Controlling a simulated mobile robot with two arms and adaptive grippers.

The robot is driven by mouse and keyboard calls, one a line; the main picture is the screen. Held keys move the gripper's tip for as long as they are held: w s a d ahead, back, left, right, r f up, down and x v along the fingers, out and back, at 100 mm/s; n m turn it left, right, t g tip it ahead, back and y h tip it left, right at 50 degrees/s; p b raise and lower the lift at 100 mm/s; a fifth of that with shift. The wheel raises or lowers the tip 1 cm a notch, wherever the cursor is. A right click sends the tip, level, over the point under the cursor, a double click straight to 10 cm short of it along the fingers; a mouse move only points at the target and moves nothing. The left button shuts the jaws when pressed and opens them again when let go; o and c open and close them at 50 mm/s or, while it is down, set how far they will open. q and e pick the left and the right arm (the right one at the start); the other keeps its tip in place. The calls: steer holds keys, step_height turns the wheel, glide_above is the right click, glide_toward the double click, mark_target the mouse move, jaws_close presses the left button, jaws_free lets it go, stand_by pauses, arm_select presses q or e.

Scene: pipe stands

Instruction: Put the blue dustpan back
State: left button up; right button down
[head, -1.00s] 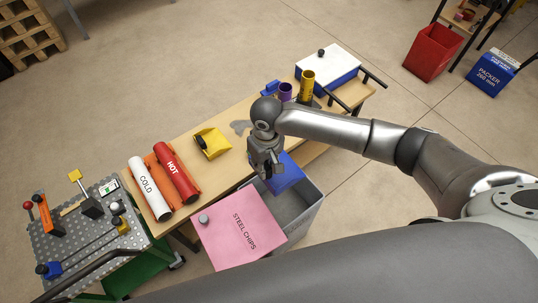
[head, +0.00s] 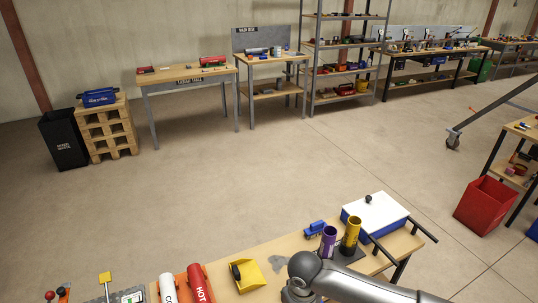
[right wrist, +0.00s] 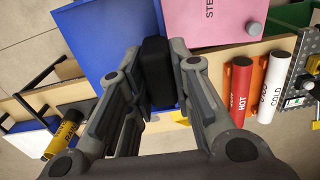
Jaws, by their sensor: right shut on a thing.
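In the right wrist view, my right gripper (right wrist: 158,62) is shut on the black handle of the blue dustpan (right wrist: 115,45). The blue pan part spreads beyond the fingers, beside a pink lid (right wrist: 207,18). In the head view, my right arm enters at the bottom, and the gripper and dustpan are below the frame. A yellow dustpan (head: 250,273) with a black grip lies on the wooden bench (head: 305,250), next to a grey smear (head: 277,263). My left gripper is in neither current view.
Floor beyond the bench is clear. A red bin (head: 487,205) stands right.

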steer(key=shift+w+d+r, duration=0.1)
steer(key=shift+w+r, duration=0.05)
steer(key=shift+r, duration=0.15)
steer(key=s+d+r+m+b, duration=0.1)
steer(key=s+d+r+b, duration=0.2)
steer(key=r, duration=0.4)
steer(key=s+d+r+m+b, duration=0.2)
steer(key=s+d+r+b, duration=0.2)
steer(key=r, duration=0.3)
steer(key=shift+s+d+r+m, duration=0.15)
steer(key=shift+s+d+m, duration=0.15)
steer(key=shift+s+d, duration=0.1)
steer(key=shift+w, duration=0.1)
